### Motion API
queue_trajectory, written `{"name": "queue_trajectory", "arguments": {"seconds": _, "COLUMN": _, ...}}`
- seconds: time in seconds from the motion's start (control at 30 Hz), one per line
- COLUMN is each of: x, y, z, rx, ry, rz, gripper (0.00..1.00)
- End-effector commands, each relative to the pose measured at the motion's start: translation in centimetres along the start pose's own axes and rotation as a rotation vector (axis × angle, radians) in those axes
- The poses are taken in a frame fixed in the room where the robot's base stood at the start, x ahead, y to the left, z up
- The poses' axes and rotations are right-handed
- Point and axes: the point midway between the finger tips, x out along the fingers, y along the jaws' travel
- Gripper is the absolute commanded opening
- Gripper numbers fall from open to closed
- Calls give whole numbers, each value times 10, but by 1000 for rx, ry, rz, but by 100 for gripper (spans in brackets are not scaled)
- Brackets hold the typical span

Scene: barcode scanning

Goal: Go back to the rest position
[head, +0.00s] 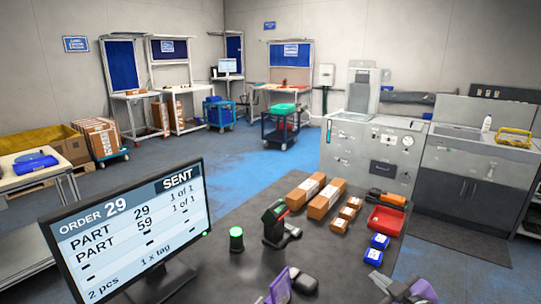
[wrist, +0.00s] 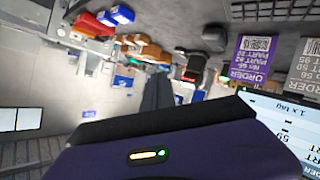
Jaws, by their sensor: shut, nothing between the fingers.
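My gripper (head: 402,290) is at the bottom right of the head view, only partly in frame, above the near part of the dark table (head: 345,255). In the wrist view its dark fingers (wrist: 158,92) are together with nothing held, above the purple housing with a small lit strip. The black and red barcode scanner (head: 275,225) stands upright on the table, apart from my gripper. The scanner also shows in the wrist view (wrist: 194,68). The monitor (head: 130,235) reads order 29, "SENT", with parts 29 and 59 each 1 of 1.
Brown boxes (head: 325,200), a red tray (head: 385,220) and blue boxes (head: 376,246) lie on the table. A green-topped cylinder (head: 236,238) stands near the scanner. A purple order card (wrist: 252,60) and a mouse (wrist: 213,38) are near the monitor. Blue floor (head: 230,170) lies open behind.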

Motion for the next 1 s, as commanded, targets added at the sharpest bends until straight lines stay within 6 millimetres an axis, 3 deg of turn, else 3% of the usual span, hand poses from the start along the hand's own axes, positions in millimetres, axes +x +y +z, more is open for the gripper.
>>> {"name": "queue_trajectory", "arguments": {"seconds": 0.27, "x": -65, "y": -26, "z": 42, "rx": 244, "ry": 98, "rz": 219, "gripper": 0}}
{"name": "queue_trajectory", "arguments": {"seconds": 0.5, "x": -143, "y": -64, "z": 65, "rx": 392, "ry": 206, "rz": 307, "gripper": 0}}
{"name": "queue_trajectory", "arguments": {"seconds": 1.0, "x": -308, "y": -147, "z": 77, "rx": 560, "ry": 311, "rz": 278, "gripper": 0}}
